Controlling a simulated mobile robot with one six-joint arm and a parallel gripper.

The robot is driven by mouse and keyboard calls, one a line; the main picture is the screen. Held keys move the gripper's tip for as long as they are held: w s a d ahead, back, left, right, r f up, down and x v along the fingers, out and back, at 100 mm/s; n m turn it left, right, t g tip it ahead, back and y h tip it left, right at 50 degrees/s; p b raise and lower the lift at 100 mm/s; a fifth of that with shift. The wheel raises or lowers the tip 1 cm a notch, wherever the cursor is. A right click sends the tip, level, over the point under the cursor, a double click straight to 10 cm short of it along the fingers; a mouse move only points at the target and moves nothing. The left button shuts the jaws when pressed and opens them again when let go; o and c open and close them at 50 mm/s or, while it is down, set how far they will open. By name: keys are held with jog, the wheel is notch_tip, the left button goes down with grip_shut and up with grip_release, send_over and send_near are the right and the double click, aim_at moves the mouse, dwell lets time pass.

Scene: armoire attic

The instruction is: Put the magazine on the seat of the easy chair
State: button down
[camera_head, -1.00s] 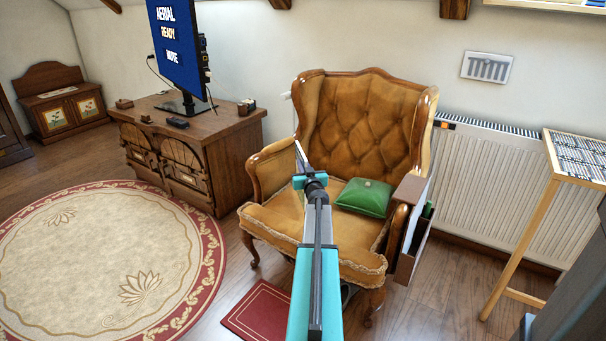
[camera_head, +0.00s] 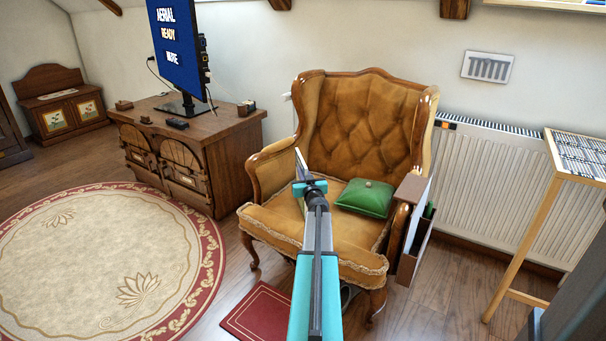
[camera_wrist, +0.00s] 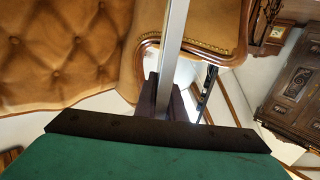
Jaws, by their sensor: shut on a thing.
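The magazine (camera_head: 301,163) shows edge-on as a thin, pale, upright sheet above the seat in the head view. In the wrist view the magazine (camera_wrist: 173,50) is a narrow grey-white strip running up from the jaws. My gripper (camera_head: 306,178) is shut on its lower part; the dark fingers (camera_wrist: 168,100) show on both sides of it. The easy chair (camera_head: 355,130) is tan leather with a tufted back and wooden arms. My arm hides part of its seat (camera_head: 275,217). I cannot tell the exact gap between magazine and seat.
A green cushion (camera_head: 366,197) lies on the seat's right side. A wooden holder (camera_head: 412,235) hangs at the right armrest. A TV cabinet (camera_head: 190,150) stands left, a radiator (camera_head: 490,185) behind right, and a tall wooden stand (camera_head: 525,235) at far right. The seat's left part looks clear.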

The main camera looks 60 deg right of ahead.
jog(key=shift+f, duration=0.1)
jog(key=c, duration=1.8)
grip_release()
jog(key=shift+c, duration=0.2)
jog(key=p+v, duration=0.2)
jog(key=v, duration=1)
jog(key=shift+w, duration=0.1)
